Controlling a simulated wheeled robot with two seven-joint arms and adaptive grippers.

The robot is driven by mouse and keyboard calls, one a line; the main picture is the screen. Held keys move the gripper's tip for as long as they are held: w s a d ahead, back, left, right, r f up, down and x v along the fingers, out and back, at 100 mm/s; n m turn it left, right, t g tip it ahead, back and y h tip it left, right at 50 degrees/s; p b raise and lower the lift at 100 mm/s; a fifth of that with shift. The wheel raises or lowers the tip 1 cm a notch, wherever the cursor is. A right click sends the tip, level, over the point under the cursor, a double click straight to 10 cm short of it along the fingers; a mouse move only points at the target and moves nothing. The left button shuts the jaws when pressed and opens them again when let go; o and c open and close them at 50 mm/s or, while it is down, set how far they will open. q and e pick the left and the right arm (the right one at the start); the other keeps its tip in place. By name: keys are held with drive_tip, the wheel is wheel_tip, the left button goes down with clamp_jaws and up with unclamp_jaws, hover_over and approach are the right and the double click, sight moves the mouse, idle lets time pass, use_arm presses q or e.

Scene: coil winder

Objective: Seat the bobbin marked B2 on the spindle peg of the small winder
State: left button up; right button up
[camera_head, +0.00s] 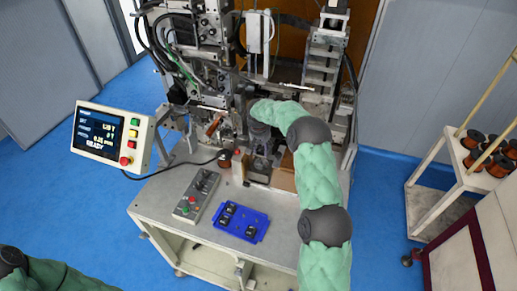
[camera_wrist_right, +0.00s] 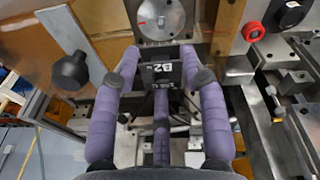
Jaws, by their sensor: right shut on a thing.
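My right gripper (camera_wrist_right: 161,58) is shut on the black bobbin marked B2 (camera_wrist_right: 161,69), whose label shows upside down in the right wrist view. The bobbin is between the purple fingers, just in front of a round metal disc (camera_wrist_right: 160,17) on the winder. I cannot tell whether the bobbin touches the disc. The spindle peg cannot be made out. In the head view my right arm reaches over the bench to the machine, and its gripper (camera_head: 262,134) is small and partly hidden there; the bobbin cannot be made out. My left gripper is out of view.
A blue tray (camera_head: 262,217) with several dark parts lies at the bench's front. A grey button box (camera_head: 197,194) is left of it. A control screen (camera_head: 112,135) stands at the left. A trolley (camera_head: 433,205) with copper spools is at the right. A black knob (camera_wrist_right: 70,70) sits left of the fingers.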

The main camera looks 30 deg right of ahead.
sight(262, 161)
drive_tip(key=shift+f+b, duration=0.85)
drive_tip(key=shift+f, duration=1.7)
drive_tip(key=shift+f+b, duration=0.9)
drive_tip(key=shift+f, duration=0.2)
drive_tip(key=o, duration=0.8)
drive_tip(key=shift+r, duration=0.15)
drive_tip(key=r, duration=0.4)
drive_tip(key=a+r, duration=0.1)
drive_tip(key=r, duration=0.2)
drive_tip(key=s+r, duration=0.1)
drive_tip(key=r, duration=0.3)
drive_tip(key=shift+a+r, duration=0.25)
drive_tip(key=shift+r, duration=0.1)
